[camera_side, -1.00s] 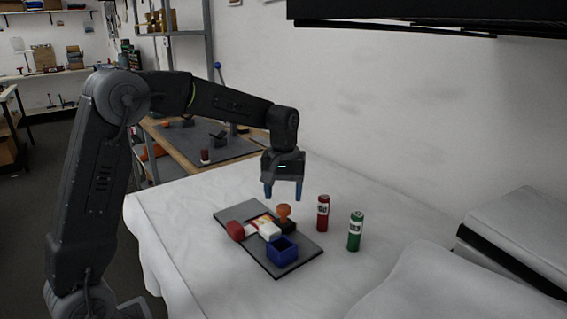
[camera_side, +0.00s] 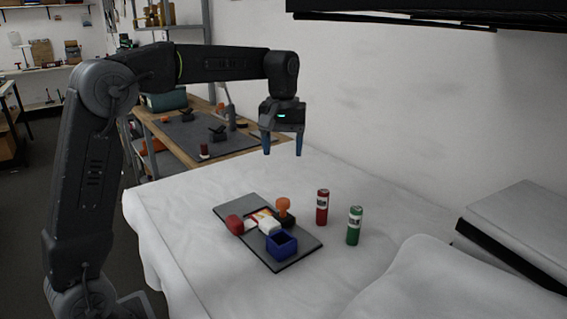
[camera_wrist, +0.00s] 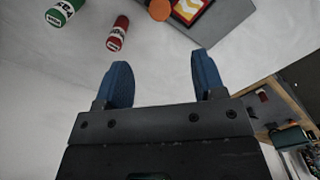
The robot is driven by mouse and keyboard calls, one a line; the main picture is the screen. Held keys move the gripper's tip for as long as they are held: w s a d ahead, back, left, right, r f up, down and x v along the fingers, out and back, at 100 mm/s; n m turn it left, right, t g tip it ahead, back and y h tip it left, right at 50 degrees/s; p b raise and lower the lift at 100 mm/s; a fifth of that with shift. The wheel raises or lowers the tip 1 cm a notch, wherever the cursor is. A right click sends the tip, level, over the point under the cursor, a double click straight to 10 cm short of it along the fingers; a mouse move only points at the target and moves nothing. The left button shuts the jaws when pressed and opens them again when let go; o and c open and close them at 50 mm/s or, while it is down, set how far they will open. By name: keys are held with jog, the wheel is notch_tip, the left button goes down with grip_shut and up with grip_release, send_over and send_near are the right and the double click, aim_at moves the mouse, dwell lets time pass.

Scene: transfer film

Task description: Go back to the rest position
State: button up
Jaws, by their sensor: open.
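My gripper (camera_side: 282,146) hangs with its blue fingers pointing down, high above the white-covered table (camera_side: 180,215). The fingers are apart and nothing is between them. In the wrist view my gripper (camera_wrist: 160,82) also shows two separated blue fingers with bare white cloth between and beyond them. The objects on the table stand well below and clear of the fingers.
A grey board (camera_side: 235,205) holds a blue open box (camera_side: 281,245), an orange-knobbed stamp (camera_side: 283,206), a red-ended white item (camera_side: 235,224) and a flame-marked card (camera_wrist: 188,8). A red can (camera_side: 322,208) and green can (camera_side: 354,226) stand upright to the right. A dark shelf (camera_side: 420,12) overhangs.

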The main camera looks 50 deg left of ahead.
jog(key=s+d+r+m+t, duration=0.1)
jog(key=s+d+m+t, duration=0.35)
jog(key=s, duration=0.85)
jog(key=s+d+f+m, duration=0.2)
jog(key=s+f, duration=0.1)
jog(key=s, duration=0.2)
jog(key=s+d+f+m+t, duration=0.1)
jog(key=s+d+f+m, duration=0.1)
jog(key=s, duration=0.3)
jog(key=shift+s+d+f, duration=0.35)
jog(key=shift+s+f, duration=0.05)
jog(key=shift+f, duration=0.25)
jog(key=shift+m, duration=0.25)
